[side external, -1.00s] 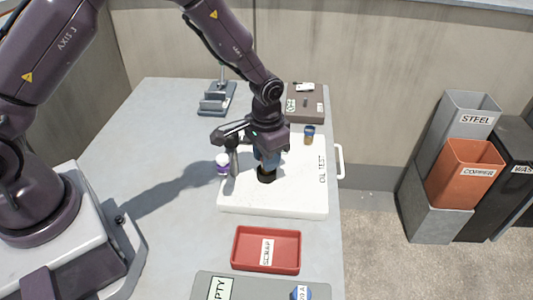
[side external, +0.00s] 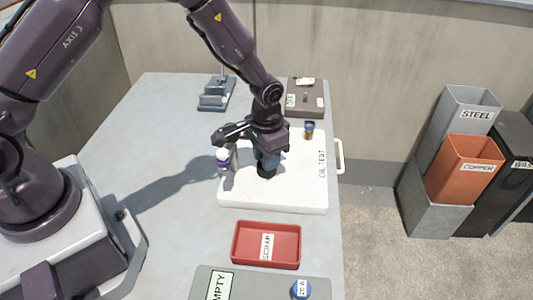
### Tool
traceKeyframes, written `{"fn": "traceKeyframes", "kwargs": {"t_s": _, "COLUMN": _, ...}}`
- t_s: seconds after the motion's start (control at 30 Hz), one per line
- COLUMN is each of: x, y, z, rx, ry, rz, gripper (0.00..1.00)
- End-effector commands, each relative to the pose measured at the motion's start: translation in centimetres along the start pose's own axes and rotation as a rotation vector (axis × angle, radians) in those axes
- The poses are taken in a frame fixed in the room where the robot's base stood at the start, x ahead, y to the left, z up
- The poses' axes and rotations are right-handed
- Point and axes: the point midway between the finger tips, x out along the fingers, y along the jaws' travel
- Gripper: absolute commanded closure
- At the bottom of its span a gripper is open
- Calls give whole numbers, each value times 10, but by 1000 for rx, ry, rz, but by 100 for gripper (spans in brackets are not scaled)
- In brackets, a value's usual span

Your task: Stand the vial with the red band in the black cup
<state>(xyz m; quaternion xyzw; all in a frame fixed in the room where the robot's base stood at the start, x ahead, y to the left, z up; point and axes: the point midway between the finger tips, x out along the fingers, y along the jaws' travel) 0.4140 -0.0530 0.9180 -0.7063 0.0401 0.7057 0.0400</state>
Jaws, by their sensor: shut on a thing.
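My gripper (side external: 266,157) is over the middle of the white board marked OIL TEST (side external: 305,190), pointing down and shut on a small vial that is mostly hidden by the fingers. I cannot make out its band. The black cup (side external: 266,173) is a dark round opening in the board directly below the gripper. The fingers overlap the cup's far edge in this view, so I cannot tell whether the vial's lower end is inside it. A white-capped vial with a purple band (side external: 222,161) stands upright at the left of the gripper. A blue-topped brown vial (side external: 309,131) stands at the board's far right.
A red SCRAP tray (side external: 267,263) and a grey EMPTY tray (side external: 255,287) with a blue round item (side external: 301,289) lie in front. A grey stand (side external: 216,95) and a brown box (side external: 306,98) are at the back. The table's left side is clear.

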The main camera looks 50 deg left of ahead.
Motion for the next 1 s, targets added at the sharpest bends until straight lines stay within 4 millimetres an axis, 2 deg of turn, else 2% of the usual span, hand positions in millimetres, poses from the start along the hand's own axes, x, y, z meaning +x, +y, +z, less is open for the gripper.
{"fn": "traceKeyframes", "kwargs": {"t_s": 0.03, "x": 1, "y": 0, "z": 0, "rx": 0, "ry": 0, "rz": 0, "gripper": 94}}
{"fn": "traceKeyframes", "kwargs": {"t_s": 0.07, "x": 1, "y": 0, "z": 0, "rx": 0, "ry": 0, "rz": 0, "gripper": 70}}
{"fn": "traceKeyframes", "kwargs": {"t_s": 0.13, "x": 1, "y": 0, "z": 0, "rx": 0, "ry": 0, "rz": 0, "gripper": 53}}
{"fn": "traceKeyframes", "kwargs": {"t_s": 0.2, "x": 1, "y": 0, "z": 0, "rx": 0, "ry": 0, "rz": 0, "gripper": 42}}
{"fn": "traceKeyframes", "kwargs": {"t_s": 0.47, "x": 0, "y": 0, "z": 0, "rx": 0, "ry": 0, "rz": 0, "gripper": 42}}
{"fn": "traceKeyframes", "kwargs": {"t_s": 0.57, "x": -7, "y": 0, "z": 0, "rx": 0, "ry": 2, "rz": 0, "gripper": 42}}
{"fn": "traceKeyframes", "kwargs": {"t_s": 0.67, "x": -21, "y": 0, "z": -1, "rx": 0, "ry": 4, "rz": 0, "gripper": 42}}
{"fn": "traceKeyframes", "kwargs": {"t_s": 1.0, "x": -95, "y": 0, "z": -1, "rx": 0, "ry": 5, "rz": 0, "gripper": 42}}
